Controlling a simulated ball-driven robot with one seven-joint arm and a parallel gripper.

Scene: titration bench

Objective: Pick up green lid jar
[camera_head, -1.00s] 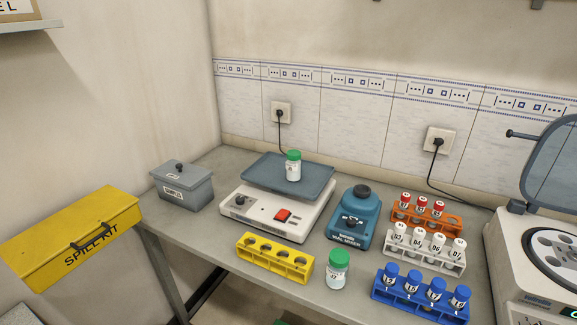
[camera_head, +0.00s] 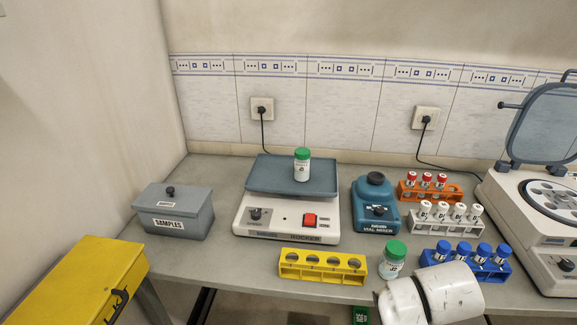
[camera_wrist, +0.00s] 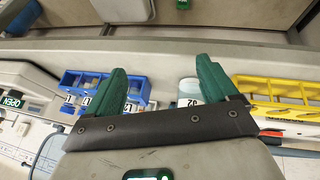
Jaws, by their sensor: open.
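Two white jars with green lids show in the head view. One jar (camera_head: 302,165) stands upright on the rocker's grey tray. The other jar (camera_head: 392,260) stands near the bench's front edge, between the yellow and blue racks, partly hidden by my white arm. In the wrist view, my gripper (camera_wrist: 160,85) has its two green fingers spread apart with nothing held. A pale jar body (camera_wrist: 188,91) shows between the fingers, close to the right one, which partly hides it. I cannot tell how far beyond the fingertips it is. My fingers do not show in the head view.
The yellow rack (camera_head: 322,266) and blue rack (camera_head: 466,262) flank the front jar. Behind are the rocker (camera_head: 285,219), the teal vial mixer (camera_head: 376,206), a white-capped tube rack (camera_head: 446,219) and an orange rack (camera_head: 430,191). A centrifuge (camera_head: 530,220) stands right, a grey samples box (camera_head: 174,211) left.

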